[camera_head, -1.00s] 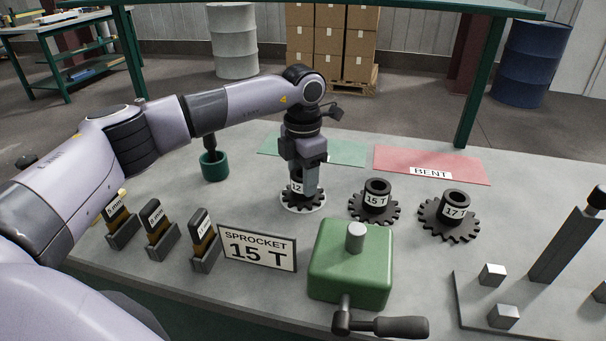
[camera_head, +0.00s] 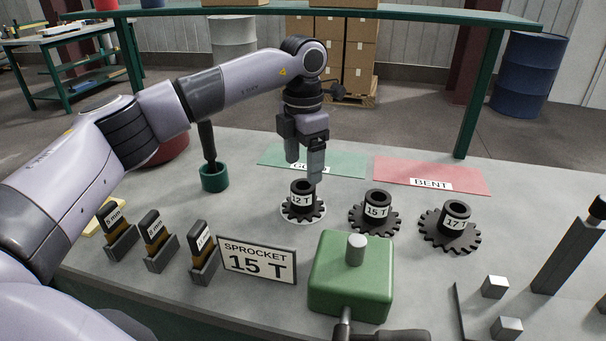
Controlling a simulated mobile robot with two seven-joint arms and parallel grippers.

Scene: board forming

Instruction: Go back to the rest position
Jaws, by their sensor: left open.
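My left gripper (camera_head: 304,168) hangs open and empty, pointing down just above the 12 T sprocket (camera_head: 303,205). Its fingertips are apart from the sprocket's dark hub. The 12 T sprocket sits flat on a pale disc on the bench. The 15 T sprocket (camera_head: 376,215) and the 17 T sprocket (camera_head: 450,228) stand to its right, clear of the gripper. My left arm reaches in from the left over the bench. My right gripper is not in view.
A sign reading SPROCKET 15 T (camera_head: 258,263), a green block with a crank (camera_head: 350,275) and several labelled gauge holders (camera_head: 157,242) stand in front. A green cup (camera_head: 214,178) is left of the gripper. Behind lie a green mat (camera_head: 345,165) and a red BENT mat (camera_head: 465,176).

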